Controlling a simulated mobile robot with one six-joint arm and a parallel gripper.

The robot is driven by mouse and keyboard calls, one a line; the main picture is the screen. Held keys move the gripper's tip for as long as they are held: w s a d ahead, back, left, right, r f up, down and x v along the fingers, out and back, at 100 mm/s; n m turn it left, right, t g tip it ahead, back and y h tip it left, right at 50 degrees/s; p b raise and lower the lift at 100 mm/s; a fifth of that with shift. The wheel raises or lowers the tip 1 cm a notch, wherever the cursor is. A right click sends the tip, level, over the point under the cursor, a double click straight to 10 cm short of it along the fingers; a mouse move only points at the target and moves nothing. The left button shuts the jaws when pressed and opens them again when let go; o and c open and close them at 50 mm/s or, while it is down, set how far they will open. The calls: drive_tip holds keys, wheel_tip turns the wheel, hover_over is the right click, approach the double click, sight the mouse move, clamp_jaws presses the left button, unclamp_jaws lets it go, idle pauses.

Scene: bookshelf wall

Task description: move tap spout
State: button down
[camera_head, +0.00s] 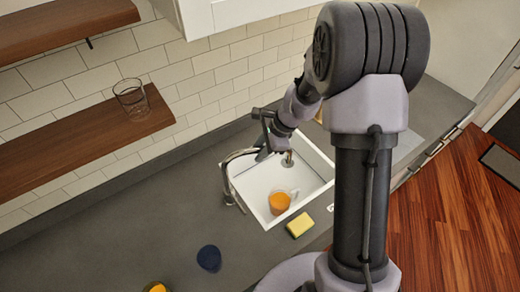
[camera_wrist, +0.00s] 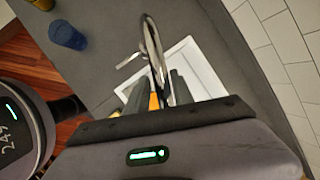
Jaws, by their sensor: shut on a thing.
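The tap spout (camera_head: 228,172) is a curved chrome tube rising at the left edge of the white sink (camera_head: 249,184). In the wrist view the spout (camera_wrist: 151,40) arches down between my two dark fingers. My gripper (camera_head: 262,154) is at the spout's free end, above the sink's back left part. In the wrist view my gripper (camera_wrist: 158,88) is shut on the spout, with a finger on each side. The exact contact is partly hidden by the gripper body.
A clear mug with orange contents (camera_head: 279,203) stands in the sink. A yellow sponge (camera_head: 300,225) lies at its front edge. A dark blue cup (camera_head: 209,258) stands on the grey counter (camera_head: 130,225). A glass (camera_head: 131,97) stands on the lower wooden shelf (camera_head: 75,146). The counter's left part is clear.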

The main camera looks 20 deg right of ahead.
idle(0.3)
drive_tip(key=w+n+g, duration=0.1)
drive_tip(key=w+n, duration=0.1)
drive_tip(key=w+n+g+p, duration=0.1)
drive_tip(key=w+n, duration=0.1)
drive_tip(key=w, duration=0.1)
drive_tip(key=shift+a+n+y, duration=0.2)
drive_tip(key=shift+n+y, duration=0.2)
drive_tip(key=c, duration=1.1)
unclamp_jaws()
